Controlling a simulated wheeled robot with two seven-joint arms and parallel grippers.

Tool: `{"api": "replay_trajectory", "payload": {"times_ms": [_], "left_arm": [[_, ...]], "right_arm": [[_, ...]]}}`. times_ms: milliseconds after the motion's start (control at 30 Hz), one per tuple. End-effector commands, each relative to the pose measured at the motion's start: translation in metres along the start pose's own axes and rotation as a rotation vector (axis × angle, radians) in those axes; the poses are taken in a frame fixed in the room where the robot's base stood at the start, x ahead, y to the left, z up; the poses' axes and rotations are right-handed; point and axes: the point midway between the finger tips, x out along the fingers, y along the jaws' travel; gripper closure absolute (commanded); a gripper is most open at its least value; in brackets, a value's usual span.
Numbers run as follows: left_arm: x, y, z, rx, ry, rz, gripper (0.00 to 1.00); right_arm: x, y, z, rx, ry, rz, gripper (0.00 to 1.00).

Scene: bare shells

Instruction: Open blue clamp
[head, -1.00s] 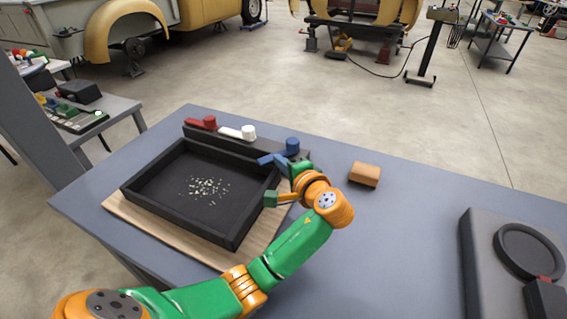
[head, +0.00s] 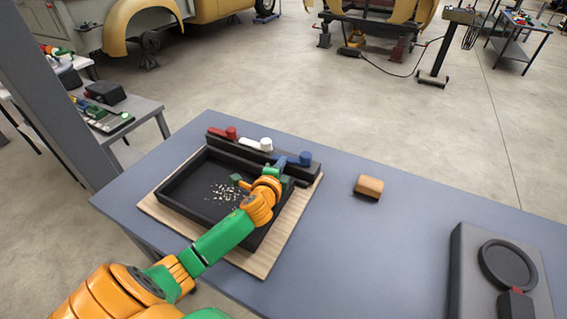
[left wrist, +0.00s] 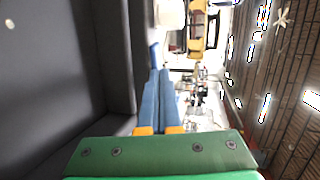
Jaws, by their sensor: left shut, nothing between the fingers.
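The blue clamp (head: 305,158) sits at the right end of the dark rail along the tray's far side. Its round knob shows clearly; its lever runs left from the knob and is partly hidden by my gripper. My left gripper (head: 274,168) is at the rail, close to the lever; I cannot tell whether they touch. In the left wrist view its two blue fingers (left wrist: 160,90) are together with nothing between them. A small blue part (left wrist: 154,52), probably of the clamp, shows beyond their tips. My right gripper is not in view.
A white clamp (head: 258,144) and a red clamp (head: 225,132) sit further left on the rail. The black tray (head: 166,193) holds pale bits and stands on a wooden board (head: 290,215). A brown block (head: 369,187) and a dark fixture (head: 470,262) lie right, with free table between.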

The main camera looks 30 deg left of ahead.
Motion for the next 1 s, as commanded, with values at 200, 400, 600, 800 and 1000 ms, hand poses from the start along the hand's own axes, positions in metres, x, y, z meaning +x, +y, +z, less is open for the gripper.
{"api": "replay_trajectory", "payload": {"times_ms": [200, 400, 600, 800, 1000], "left_arm": [[0.0055, -0.0017, 0.0034, 0.000, -0.002, 0.000, 1.00], [0.0081, -0.0023, 0.0047, 0.000, -0.002, 0.000, 1.00], [0.0087, -0.0024, 0.0048, 0.000, -0.002, 0.000, 1.00], [0.0087, -0.0023, 0.0047, 0.000, -0.002, 0.000, 1.00], [0.0087, -0.0025, 0.0050, 0.000, -0.002, 0.000, 1.00]], "right_arm": [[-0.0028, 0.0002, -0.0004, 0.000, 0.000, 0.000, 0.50], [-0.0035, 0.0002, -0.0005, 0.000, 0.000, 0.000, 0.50], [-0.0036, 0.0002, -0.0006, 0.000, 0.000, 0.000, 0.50], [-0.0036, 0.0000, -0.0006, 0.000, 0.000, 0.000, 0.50], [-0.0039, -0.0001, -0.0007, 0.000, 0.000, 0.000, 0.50]]}}
